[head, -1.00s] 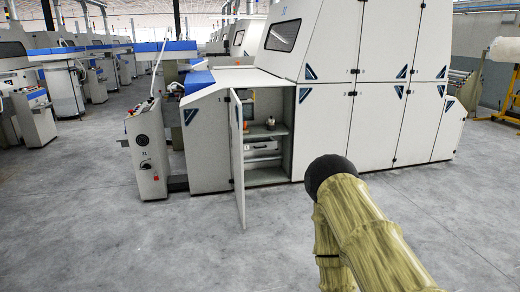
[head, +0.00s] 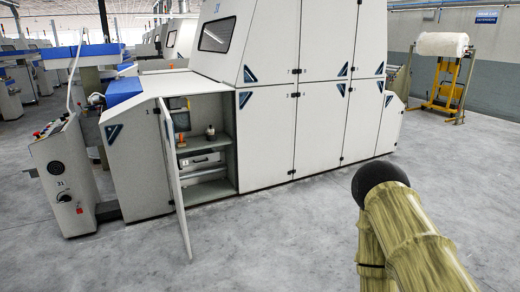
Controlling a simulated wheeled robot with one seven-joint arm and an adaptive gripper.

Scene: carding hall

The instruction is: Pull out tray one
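A white machine cabinet (head: 143,150) stands with its narrow door (head: 173,170) swung open toward me. Inside the open compartment, a light grey tray-like box (head: 203,159) with a dark handle-like mark sits below a shelf (head: 205,141). A pale bar or second tray front (head: 203,178) shows beneath it. I cannot read any number that marks tray one. The open door hides the left part of the compartment. My arm in its yellowish sleeve reaches in at the lower right, well apart from the cabinet; my gripper is not in view.
A control box (head: 62,175) stands left of the cabinet. A yellow stand with a white roll (head: 442,45) is at the back right. The floor (head: 270,240) before the cabinet is clear.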

